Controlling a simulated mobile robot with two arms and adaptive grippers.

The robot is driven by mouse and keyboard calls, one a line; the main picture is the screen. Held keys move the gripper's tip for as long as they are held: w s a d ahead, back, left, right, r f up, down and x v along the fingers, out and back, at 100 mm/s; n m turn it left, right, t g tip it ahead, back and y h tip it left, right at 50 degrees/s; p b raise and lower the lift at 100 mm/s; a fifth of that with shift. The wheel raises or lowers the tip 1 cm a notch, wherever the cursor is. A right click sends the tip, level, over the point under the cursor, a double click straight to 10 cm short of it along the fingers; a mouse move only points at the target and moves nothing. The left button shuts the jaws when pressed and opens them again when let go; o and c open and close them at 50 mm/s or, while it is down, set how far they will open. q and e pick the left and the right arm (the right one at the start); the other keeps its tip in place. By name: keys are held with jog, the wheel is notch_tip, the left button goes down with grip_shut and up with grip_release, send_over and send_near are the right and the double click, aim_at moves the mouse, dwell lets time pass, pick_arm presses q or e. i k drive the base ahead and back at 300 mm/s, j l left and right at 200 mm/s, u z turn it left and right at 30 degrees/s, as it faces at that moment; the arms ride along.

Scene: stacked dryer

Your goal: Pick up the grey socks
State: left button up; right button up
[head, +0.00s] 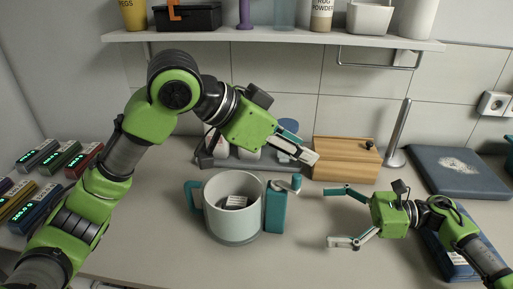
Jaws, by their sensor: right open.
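I cannot make out any grey socks for certain. A pale grey pot-like container (233,226) with teal handles stands mid-counter, with a small dark and white item (236,202) inside that I cannot identify. My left gripper (303,156) is above and behind the container, to its right, pointing down to the right. Whether its fingers are apart is unclear. My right gripper (330,217) is low over the counter to the right of the container, fingers spread wide toward it. Nothing shows between them.
A wooden box (346,160) and a metal post (397,135) stand at the back. A dark blue folded item (460,172) lies at right. Several small boxes with lit displays (83,160) are at left. A shelf (270,38) overhangs the back. The front counter is clear.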

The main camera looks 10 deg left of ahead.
aim_at(233, 202)
jog(key=k, duration=1.5)
